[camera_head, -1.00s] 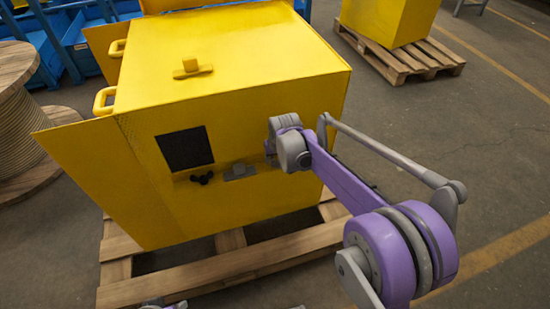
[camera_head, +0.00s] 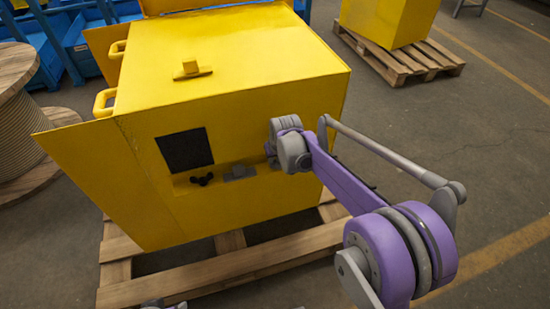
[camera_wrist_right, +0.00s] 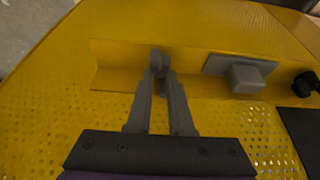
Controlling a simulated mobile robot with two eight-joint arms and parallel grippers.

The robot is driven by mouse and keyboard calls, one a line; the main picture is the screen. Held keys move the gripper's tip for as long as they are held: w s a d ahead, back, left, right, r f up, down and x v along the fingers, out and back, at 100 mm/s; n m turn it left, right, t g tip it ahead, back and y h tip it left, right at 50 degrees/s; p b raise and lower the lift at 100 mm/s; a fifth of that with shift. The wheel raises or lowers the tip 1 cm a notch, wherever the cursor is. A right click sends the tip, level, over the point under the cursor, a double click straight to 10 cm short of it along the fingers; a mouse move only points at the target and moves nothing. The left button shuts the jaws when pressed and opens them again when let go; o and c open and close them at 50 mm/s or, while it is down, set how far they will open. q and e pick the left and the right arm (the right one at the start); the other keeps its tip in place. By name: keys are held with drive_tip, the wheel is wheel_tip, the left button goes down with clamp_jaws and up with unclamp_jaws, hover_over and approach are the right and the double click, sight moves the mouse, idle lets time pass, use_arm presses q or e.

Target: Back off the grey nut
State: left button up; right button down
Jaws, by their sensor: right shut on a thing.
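The yellow housing (camera_head: 235,125) stands on a wooden pallet, with a slot-like recess in its front face. In the right wrist view, the grey nut (camera_wrist_right: 158,62) is a small rounded grey piece at the recess. My right gripper (camera_wrist_right: 160,75) is shut on it, one finger on each side, and the fingers partly cover it. In the head view my right gripper (camera_head: 270,152) is at the right part of the housing's front. The nut is hidden there behind my wrist.
Left of my right gripper in the head view are a grey block (camera_head: 239,172) and a black lobed knob (camera_head: 202,180), below a black square panel (camera_head: 185,150). A cable drum (camera_head: 22,110) stands at the left.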

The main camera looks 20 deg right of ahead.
drive_tip(key=n+p, duration=0.1)
drive_tip(key=n+y, duration=0.1)
drive_tip(key=n, duration=0.1)
drive_tip(key=shift+d+r+p, duration=0.15)
drive_tip(key=shift+d+p, duration=0.05)
drive_tip(key=shift+p, duration=0.15)
drive_tip(key=n+y+p, duration=0.1)
drive_tip(key=n, duration=0.1)
drive_tip(key=shift+w+d+n+g, duration=0.1)
drive_tip(key=shift+n+g, duration=0.2)
drive_tip(key=shift+n, duration=0.1)
drive_tip(key=n+g+y+p, duration=0.1)
drive_tip(key=n, duration=0.2)
drive_tip(key=shift+w+d, duration=0.1)
drive_tip(key=shift+w+n+g+y+p, duration=0.1)
drive_tip(key=shift+n+g+y+p, duration=0.35)
drive_tip(key=shift+n, duration=0.95)
drive_tip(key=c, duration=0.8)
unclamp_jaws()
